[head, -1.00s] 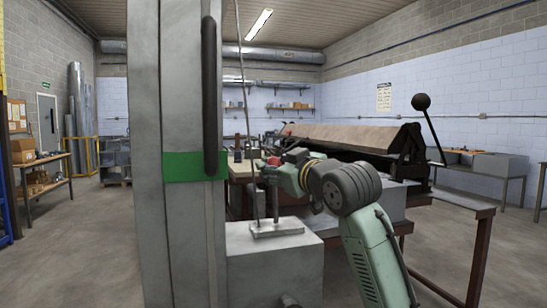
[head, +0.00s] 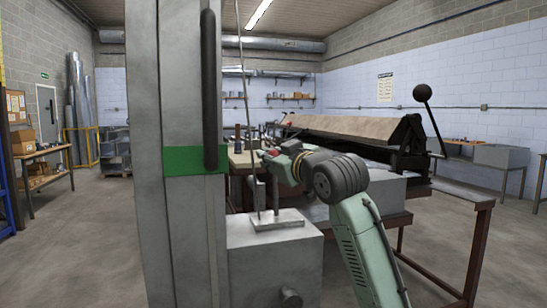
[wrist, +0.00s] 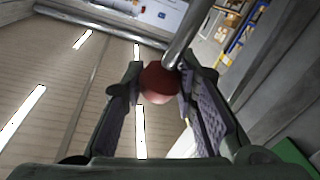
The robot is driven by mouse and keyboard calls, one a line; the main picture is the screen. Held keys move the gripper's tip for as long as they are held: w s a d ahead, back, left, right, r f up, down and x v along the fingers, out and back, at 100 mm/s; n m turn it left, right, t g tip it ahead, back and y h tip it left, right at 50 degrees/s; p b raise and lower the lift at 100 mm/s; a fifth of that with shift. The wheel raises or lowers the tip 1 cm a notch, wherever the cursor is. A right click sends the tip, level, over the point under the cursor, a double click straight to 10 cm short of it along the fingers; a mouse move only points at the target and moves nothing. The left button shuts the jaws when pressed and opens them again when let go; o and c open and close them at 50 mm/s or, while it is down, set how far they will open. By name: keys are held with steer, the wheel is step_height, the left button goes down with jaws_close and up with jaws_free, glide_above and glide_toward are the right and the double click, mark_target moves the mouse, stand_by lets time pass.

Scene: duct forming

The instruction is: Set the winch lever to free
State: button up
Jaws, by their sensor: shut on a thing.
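The winch is a grey box (head: 275,265) at the foot of a tall grey post, with a pale plate (head: 278,221) on top and upright bars rising from it. In the wrist view, a round red knob (wrist: 160,85) on the end of a grey metal rod (wrist: 188,35) sits between the two pads of my gripper (wrist: 160,88). My gripper is shut on this knob. In the head view, my gripper (head: 268,156) reaches left to the upper end of the bars above the plate. The knob is mostly hidden there by the fingers.
The grey post (head: 175,230) with a green band (head: 190,161) stands close left of my gripper. A thin cable (head: 243,75) runs up beside it. A workbench with a long forming machine (head: 350,132) and a ball-ended lever (head: 422,94) stands behind my arm.

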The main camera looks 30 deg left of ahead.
jaws_close()
steer(key=shift+s+d+f+b, duration=0.1)
steer(key=shift+b, duration=0.2)
steer(key=s+d+y+b, duration=0.1)
steer(key=b, duration=0.2)
steer(key=shift+d+f+t, duration=0.1)
steer(key=shift+f+t, duration=0.1)
steer(key=shift+t, duration=0.2)
steer(key=s+d+f+n+t+y+b, duration=0.1)
steer(key=s+d+t+y+b, duration=0.1)
steer(key=s+d+y+b, duration=0.3)
steer(key=shift+d+f+n+b, duration=0.15)
steer(key=shift+d+n+b, duration=0.15)
steer(key=shift+b, duration=1.65)
steer(key=o, duration=0.8)
jaws_free()
